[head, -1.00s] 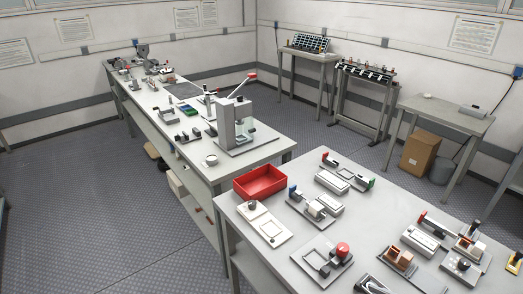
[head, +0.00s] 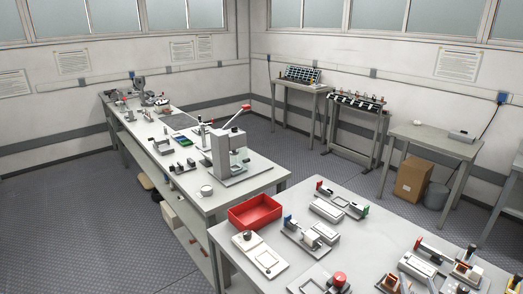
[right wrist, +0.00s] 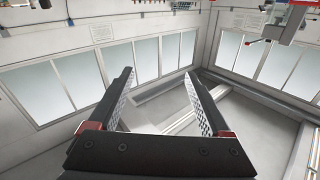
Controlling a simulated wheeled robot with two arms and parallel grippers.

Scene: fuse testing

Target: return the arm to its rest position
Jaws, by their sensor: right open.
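My right gripper (right wrist: 159,76) shows in the right wrist view with its two dark fingers spread apart. Nothing is between the fingers; windows and a pale wall show behind them. It is clear of any object. I cannot make out either gripper with certainty in the head view. My left gripper is not in view.
The near table (head: 372,208) holds a red bin (head: 257,211) and several fixtures. A long bench (head: 262,184) with a lever press (head: 222,152) stands behind it to the left. Side tables, a cardboard box (head: 413,179) and a grey bin (head: 436,194) are along the right wall.

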